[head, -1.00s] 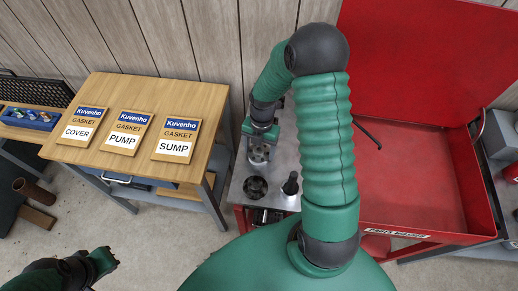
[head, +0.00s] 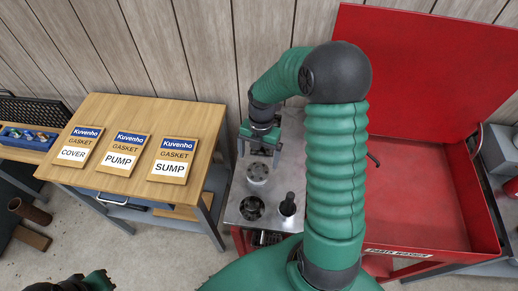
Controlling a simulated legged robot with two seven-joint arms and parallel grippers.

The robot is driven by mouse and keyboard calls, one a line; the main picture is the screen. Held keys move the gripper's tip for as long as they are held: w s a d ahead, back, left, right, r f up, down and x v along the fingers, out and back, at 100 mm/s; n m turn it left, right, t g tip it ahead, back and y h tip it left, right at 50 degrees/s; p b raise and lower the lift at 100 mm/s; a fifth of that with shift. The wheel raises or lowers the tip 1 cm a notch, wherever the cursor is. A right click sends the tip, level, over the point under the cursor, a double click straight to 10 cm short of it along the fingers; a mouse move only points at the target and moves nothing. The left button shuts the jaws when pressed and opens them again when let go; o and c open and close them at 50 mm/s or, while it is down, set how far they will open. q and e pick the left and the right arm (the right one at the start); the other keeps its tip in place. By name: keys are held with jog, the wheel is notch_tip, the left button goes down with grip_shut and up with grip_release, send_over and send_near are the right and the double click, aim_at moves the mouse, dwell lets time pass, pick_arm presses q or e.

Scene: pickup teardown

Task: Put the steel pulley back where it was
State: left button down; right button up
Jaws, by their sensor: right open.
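A round light-grey metal part (head: 257,173), which looks like the steel pulley, sits on the steel bench top (head: 236,192). My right gripper (head: 259,158) is open and points down just above and behind it. The gripper appears empty and apart from the part, though the exact gap is hard to tell. My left gripper (head: 100,282) is low at the bottom left edge, away from the bench, and its jaws are too small and cut off to read.
A dark round holed piece (head: 251,208) and an upright dark cylinder (head: 287,205) stand nearby on the bench. A wooden table (head: 112,108) with several gasket packs is at left. A red parts washer (head: 420,190) is at right.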

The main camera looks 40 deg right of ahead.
aim_at(260, 165)
notch_tip(260, 165, up, 5)
jog(key=s+a+m+t, duration=0.1)
jog(key=s+a+m, duration=0.1)
jog(key=a+m, duration=0.5)
jog(key=s+a+f+m+t+h, duration=0.1)
jog(key=a+m, duration=0.6)
jog(key=m, duration=0.9)
jog(key=shift+s+a+t, duration=0.25)
jog(key=shift+s+t, duration=0.35)
jog(key=shift+s, duration=0.4)
